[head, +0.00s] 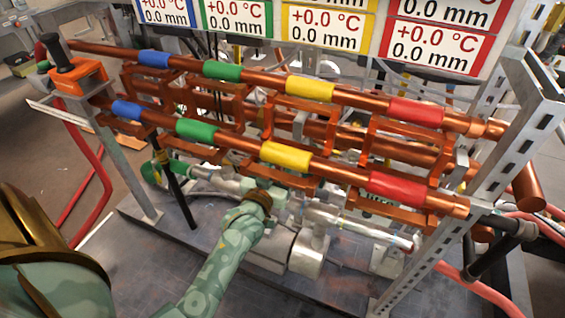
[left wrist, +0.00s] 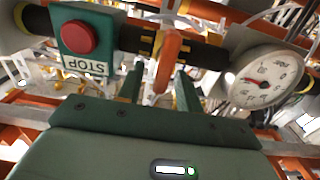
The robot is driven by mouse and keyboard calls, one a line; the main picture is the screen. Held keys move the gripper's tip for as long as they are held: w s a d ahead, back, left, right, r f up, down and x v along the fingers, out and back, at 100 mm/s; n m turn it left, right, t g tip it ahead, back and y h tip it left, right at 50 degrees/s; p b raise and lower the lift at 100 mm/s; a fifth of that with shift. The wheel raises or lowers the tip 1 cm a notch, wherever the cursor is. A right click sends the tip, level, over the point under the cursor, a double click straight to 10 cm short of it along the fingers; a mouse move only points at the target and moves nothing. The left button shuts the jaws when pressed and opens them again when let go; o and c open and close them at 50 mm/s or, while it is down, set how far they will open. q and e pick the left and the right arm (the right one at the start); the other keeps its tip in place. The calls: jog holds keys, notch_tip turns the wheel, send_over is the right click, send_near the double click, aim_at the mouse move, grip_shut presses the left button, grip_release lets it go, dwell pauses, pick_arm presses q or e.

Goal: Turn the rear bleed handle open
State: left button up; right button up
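In the left wrist view an orange handle (left wrist: 169,60) hangs from a dark pipe, near the middle. My left gripper (left wrist: 159,72) points at it with two green fingers apart, one on each side of the handle's lower end. I see no clear contact with either finger. In the head view my green left arm (head: 218,262) reaches up from below towards the pipework, and its gripper end is largely hidden behind the copper pipes. I cannot make out this handle in the head view. My right gripper is in neither view.
A green box with a red STOP button (left wrist: 80,38) and a round pressure gauge (left wrist: 268,78) flank the handle. Copper pipes with coloured bands (head: 310,89) cross above my arm. A slotted metal post (head: 520,130) stands at the right.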

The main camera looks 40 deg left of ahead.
pick_arm(q)
jog(key=shift+r, duration=0.1)
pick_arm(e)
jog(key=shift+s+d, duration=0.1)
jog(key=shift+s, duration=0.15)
pick_arm(q)
grip_shut()
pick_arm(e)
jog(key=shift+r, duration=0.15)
